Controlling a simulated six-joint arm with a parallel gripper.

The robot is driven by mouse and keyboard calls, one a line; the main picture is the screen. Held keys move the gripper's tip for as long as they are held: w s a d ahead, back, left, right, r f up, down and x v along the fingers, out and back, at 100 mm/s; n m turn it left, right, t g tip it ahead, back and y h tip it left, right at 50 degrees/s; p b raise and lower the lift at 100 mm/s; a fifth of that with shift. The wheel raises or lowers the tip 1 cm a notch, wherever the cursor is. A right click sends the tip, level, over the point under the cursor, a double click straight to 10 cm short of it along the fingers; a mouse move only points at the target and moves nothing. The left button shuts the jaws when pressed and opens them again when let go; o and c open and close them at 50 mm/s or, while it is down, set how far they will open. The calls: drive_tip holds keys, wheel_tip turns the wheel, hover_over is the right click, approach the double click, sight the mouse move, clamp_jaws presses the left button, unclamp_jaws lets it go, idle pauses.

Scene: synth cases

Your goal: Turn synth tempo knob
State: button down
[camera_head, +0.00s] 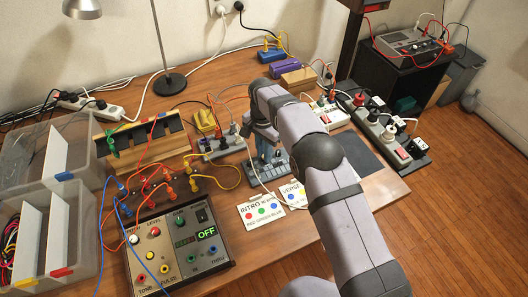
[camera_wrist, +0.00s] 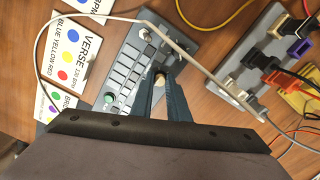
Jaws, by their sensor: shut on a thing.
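Which way the knob points is too small to tell.
A white cable (camera_wrist: 190,50) crosses over the synth beside my fingers. Cards marked INTRO (camera_head: 262,212) and VERSE (camera_head: 292,194) lie at its front. A power strip (camera_wrist: 265,70) with plugs stands nearby. A control box (camera_head: 178,248) showing OFF sits at the front left.

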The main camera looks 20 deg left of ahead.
drive_tip(key=m, duration=0.5)
drive_tip(key=shift+w, duration=0.1)
idle(0.4)
drive_tip(key=c, duration=1.7)
unclamp_jaws()
drive_tip(key=shift+r, duration=0.1)
drive_tip(key=shift+r+b, duration=0.6)
drive_tip(key=shift+r, duration=3.05)
